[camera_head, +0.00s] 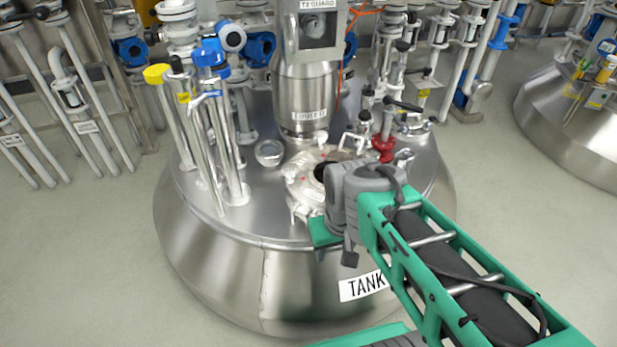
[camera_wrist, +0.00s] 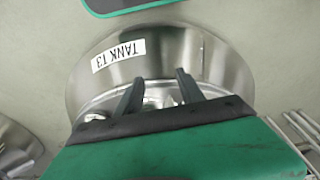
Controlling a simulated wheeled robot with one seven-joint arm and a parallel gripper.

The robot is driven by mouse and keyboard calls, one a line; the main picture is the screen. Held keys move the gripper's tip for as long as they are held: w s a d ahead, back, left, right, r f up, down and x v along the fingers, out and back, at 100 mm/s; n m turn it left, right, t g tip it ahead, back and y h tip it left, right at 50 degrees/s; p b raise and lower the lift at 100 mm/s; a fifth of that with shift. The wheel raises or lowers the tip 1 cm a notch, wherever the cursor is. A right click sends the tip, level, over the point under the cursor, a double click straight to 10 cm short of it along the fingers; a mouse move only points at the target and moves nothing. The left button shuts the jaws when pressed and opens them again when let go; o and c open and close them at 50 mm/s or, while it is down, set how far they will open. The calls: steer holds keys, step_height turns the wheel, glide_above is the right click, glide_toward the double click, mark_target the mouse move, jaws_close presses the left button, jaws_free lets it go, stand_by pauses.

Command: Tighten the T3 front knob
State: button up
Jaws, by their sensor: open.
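Tank T3 (camera_head: 215,270) is a large domed steel vessel. Its label reads "TANK T3" in the wrist view (camera_wrist: 118,55); my arm covers part of the label in the head view. A round hatch (camera_head: 300,172) with clamp fittings around its rim sits on the tank top. My gripper (camera_wrist: 157,86) is open, its two dark fingers spread over the hatch edge, with shiny metal fittings (camera_wrist: 158,100) partly visible between them. In the head view my wrist hides the hatch's front right and the fingertips. I cannot single out the front knob or tell whether the fingers touch it.
Steel pipes (camera_head: 205,150) with blue and yellow caps stand at the tank's left. A motor column (camera_head: 305,95) rises behind the hatch, and a red fitting (camera_head: 383,149) stands at its right. Another tank (camera_head: 560,120) is at far right. Open floor (camera_head: 90,260) lies at left.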

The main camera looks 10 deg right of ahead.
steer(key=shift+o, duration=1.4)
steer(key=w+d+r+n+p, duration=0.1)
steer(key=w+r+n+p, duration=0.3)
steer(key=w+r+p, duration=0.1)
steer(key=shift+w+d+r, duration=0.25)
steer(key=shift+w+d, duration=0.15)
steer(key=shift+w, duration=0.05)
steer(key=shift+o, duration=0.8)
steer(key=w+d+r+n+g+p, duration=0.1)
steer(key=w+d+r+n+p, duration=0.1)
steer(key=w+n+p, duration=0.5)
steer(key=shift+w+d+r, duration=0.15)
steer(key=shift+w+d, duration=0.05)
steer(key=shift+d, duration=0.65)
steer(key=w+d+f+n+p, duration=0.3)
steer(key=w+d+n+p, duration=0.15)
steer(key=n, duration=0.25)
steer(key=shift+n+g, duration=0.4)
steer(key=f, duration=0.5)
steer(key=w+f, duration=0.1)
steer(key=f, duration=0.1)
steer(key=shift+w+a+f+b, duration=0.1)
steer(key=shift+f+b, duration=0.2)
steer(key=shift+b, duration=0.1)
steer(key=shift+f, duration=0.3)
steer(key=c, duration=1.4)
